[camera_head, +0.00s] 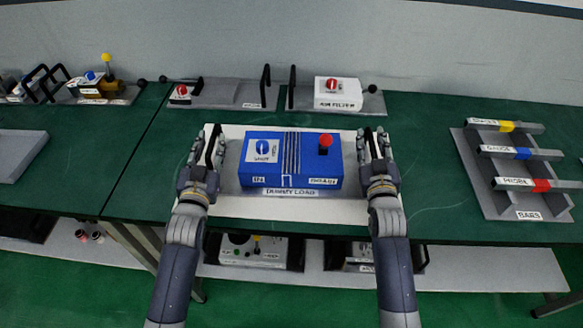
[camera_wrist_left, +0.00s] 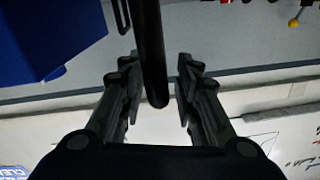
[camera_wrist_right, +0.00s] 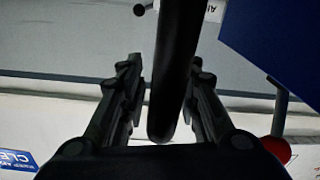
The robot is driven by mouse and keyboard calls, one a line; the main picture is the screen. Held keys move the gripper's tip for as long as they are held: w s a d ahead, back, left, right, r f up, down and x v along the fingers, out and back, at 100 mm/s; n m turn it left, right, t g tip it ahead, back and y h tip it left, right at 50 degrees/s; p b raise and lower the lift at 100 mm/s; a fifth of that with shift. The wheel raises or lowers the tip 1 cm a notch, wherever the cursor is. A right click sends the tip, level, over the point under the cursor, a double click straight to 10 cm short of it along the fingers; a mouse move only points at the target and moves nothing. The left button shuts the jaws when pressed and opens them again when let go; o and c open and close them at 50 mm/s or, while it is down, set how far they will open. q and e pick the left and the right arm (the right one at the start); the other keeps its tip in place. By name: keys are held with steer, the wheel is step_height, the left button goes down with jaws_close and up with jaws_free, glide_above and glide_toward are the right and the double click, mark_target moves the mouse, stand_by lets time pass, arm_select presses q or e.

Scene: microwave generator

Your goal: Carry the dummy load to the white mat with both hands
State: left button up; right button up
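The dummy load is a blue box (camera_head: 292,160) with a red knob and a blue dial on a grey base plate, with a black upright handle at each end. It is over the white mat (camera_head: 300,209), whose edges show all around, and appears to rest on it. My left gripper (camera_head: 207,160) is at the left handle; in the left wrist view the black handle (camera_wrist_left: 152,60) stands between the parted fingers, with gaps. My right gripper (camera_head: 374,155) is at the right handle; in the right wrist view the handle (camera_wrist_right: 172,75) is between parted fingers, close to the right one.
A grey rack of labelled bars (camera_head: 515,165) lies to the right. Handled modules, one with a white box (camera_head: 338,92), stand behind. A lower shelf (camera_head: 480,268) holds more units.

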steer(key=shift+s, duration=0.1)
arm_select(q)
steer(key=s, duration=1.1)
steer(key=shift+a, duration=0.25)
arm_select(e)
steer(key=s, duration=1.2)
steer(key=shift+a, duration=0.3)
arm_select(q)
steer(key=shift+s, duration=0.1)
